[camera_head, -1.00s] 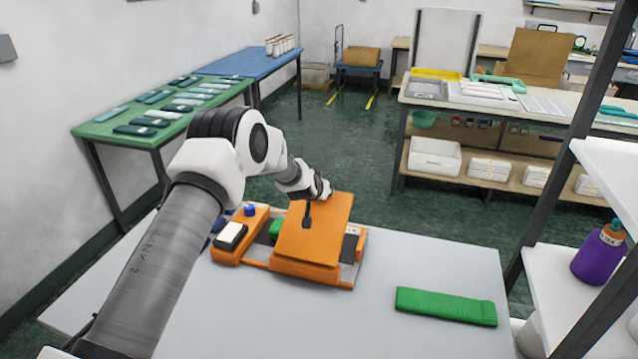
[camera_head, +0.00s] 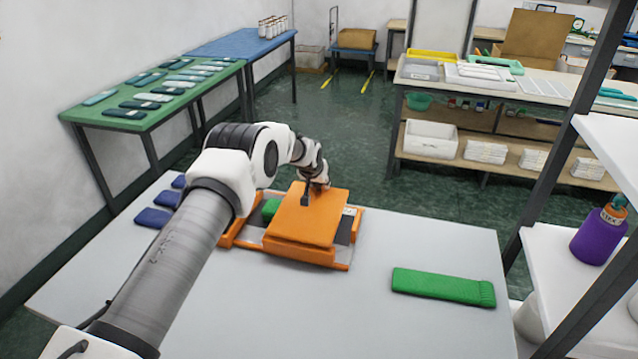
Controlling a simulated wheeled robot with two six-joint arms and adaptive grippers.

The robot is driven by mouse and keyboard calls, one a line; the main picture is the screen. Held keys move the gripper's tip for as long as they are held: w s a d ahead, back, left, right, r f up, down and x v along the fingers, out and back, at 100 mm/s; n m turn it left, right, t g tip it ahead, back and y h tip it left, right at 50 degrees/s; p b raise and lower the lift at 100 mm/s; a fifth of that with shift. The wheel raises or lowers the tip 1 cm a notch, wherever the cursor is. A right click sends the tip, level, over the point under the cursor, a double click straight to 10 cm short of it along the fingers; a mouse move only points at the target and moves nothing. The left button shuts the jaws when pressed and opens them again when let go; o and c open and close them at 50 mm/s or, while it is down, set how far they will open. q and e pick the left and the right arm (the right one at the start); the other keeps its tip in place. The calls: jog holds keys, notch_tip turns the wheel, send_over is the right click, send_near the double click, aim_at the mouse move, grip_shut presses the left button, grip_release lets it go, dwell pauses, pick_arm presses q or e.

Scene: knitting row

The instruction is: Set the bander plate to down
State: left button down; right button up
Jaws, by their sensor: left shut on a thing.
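The orange bander plate (camera_head: 304,222) sits over the orange bander machine (camera_head: 340,262) on the grey table. It is tilted, at a lower angle than before, and it hides most of the machine's bed. A green knitted piece (camera_head: 270,209) shows at the plate's left edge. My left gripper (camera_head: 306,200) is at the plate's far upper part, shut on the plate's dark handle. The arm hides the machine's left end. My right gripper is not in view.
A folded green knit (camera_head: 443,287) lies on the grey table (camera_head: 400,240) right of the machine. Several blue folded pieces (camera_head: 153,217) lie at the table's left. A dark post and white shelves with a purple bottle (camera_head: 597,237) stand at the right.

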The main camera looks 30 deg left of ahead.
aim_at(312, 204)
pick_arm(q)
jog(key=shift+w+f, duration=0.1)
jog(key=shift+f, duration=0.1)
jog(key=c, duration=0.7)
grip_release()
jog(key=shift+r, duration=0.1)
jog(key=v, duration=1.2)
